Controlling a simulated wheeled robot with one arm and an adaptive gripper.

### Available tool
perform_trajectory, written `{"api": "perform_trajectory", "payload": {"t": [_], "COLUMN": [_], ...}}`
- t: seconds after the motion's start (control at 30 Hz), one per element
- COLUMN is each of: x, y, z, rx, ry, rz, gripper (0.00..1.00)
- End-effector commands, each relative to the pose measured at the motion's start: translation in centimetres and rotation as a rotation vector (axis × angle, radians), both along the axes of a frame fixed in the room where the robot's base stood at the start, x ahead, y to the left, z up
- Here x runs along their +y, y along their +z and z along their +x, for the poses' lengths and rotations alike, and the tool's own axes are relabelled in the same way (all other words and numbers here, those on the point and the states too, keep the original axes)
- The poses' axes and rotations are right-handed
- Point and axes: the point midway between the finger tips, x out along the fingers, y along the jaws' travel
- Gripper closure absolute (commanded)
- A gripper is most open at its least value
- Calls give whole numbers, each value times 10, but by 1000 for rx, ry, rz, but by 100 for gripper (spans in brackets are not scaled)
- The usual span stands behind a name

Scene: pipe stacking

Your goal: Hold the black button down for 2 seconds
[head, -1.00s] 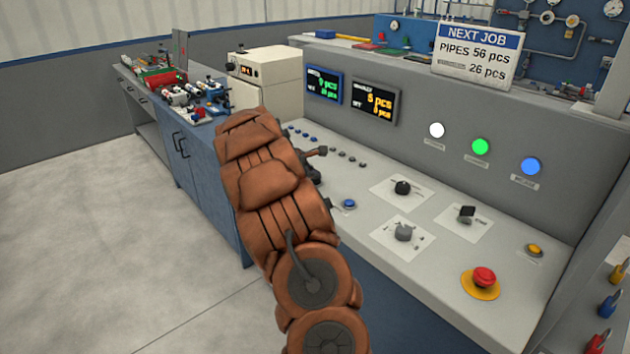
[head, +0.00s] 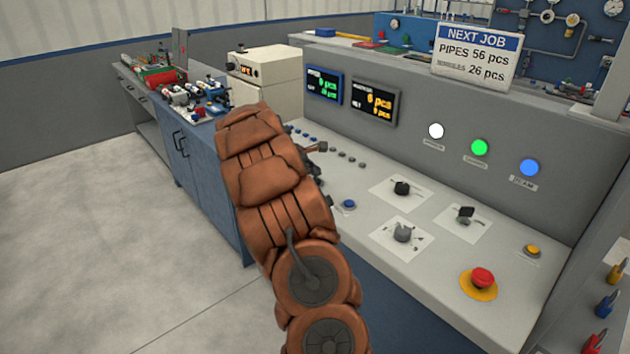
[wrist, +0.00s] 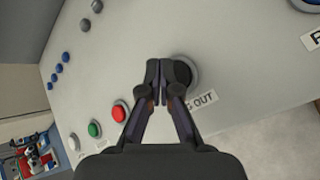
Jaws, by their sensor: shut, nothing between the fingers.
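In the wrist view, my gripper (wrist: 159,80) is shut and empty, its fingertips together over the sloped grey panel. The black button (wrist: 187,71), a round dark cap in a grey ring, is just right of the fingertips, partly hidden by the right finger. A label ending in "OUT" is beside it. I cannot tell whether the fingertips touch the button or whether it is pressed. In the head view, my brown arm hides most of that part of the console, and I cannot make out the button there.
A red button (wrist: 119,112) and a green button (wrist: 94,129) are left of the fingers in the wrist view. The console (head: 350,235) also bears several knobs, a blue button (head: 348,204) and a red emergency stop (head: 482,277). A blue cabinet (head: 205,180) stands left.

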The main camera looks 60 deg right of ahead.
Motion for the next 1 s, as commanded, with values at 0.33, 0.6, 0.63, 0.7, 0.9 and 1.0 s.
{"api": "perform_trajectory", "payload": {"t": [0.33, 0.6, 0.63, 0.7, 0.9, 1.0], "x": [0, 0, 0, 0, 0, 0], "y": [22, 44, 46, 50, 50, 50], "z": [0, 1, 0, 0, 0, 0], "rx": [-1, 0, 0, 0, 0, 0], "ry": [1, 0, 0, 0, -1, 0], "rz": [0, 0, 0, 0, 1, 0], "gripper": [100, 100, 100, 100, 100, 100]}}
